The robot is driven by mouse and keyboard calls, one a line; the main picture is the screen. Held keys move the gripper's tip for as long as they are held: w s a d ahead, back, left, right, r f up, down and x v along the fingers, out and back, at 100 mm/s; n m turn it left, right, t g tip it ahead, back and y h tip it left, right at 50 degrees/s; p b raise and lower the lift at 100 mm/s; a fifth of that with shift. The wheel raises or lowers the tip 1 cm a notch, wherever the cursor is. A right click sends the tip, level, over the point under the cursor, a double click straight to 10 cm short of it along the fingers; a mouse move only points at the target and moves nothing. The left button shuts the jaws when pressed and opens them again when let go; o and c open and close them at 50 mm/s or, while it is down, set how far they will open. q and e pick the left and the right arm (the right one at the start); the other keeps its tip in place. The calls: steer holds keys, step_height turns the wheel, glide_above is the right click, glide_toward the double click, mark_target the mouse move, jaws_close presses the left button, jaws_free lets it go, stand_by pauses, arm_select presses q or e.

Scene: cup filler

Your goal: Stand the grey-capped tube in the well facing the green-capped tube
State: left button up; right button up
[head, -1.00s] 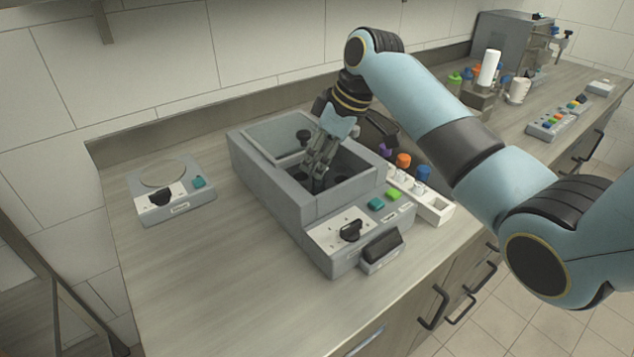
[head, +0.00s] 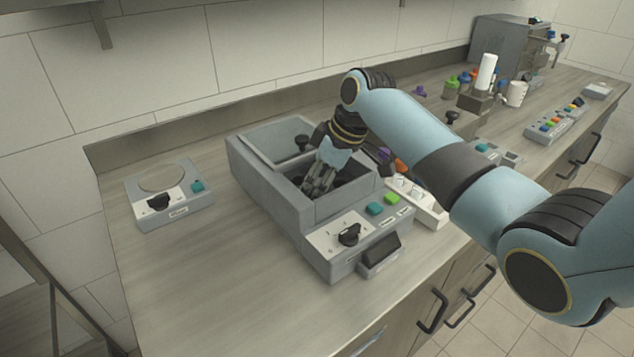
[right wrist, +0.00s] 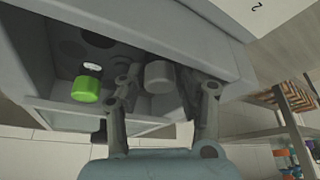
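The grey-capped tube (right wrist: 159,77) shows only its cap in the right wrist view, between the fingers of my right gripper (right wrist: 160,92). The fingers look spread, with a gap beside the cap; its tube body is hidden. The green-capped tube (right wrist: 87,90) is to its left, inside the same machine near dark round wells (right wrist: 100,38). In the head view my right gripper (head: 316,188) reaches down into the open chamber of the grey machine (head: 268,188), and its fingertips are partly hidden by the chamber wall. My left gripper is not in view.
A white rack (head: 428,212) is close on the right, partly behind my arm. A small grey device (head: 170,205) is at left. The front left counter is clear.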

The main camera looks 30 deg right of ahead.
steer(key=v, duration=1.2)
steer(key=shift+r, duration=0.2)
steer(key=shift+w, duration=0.1)
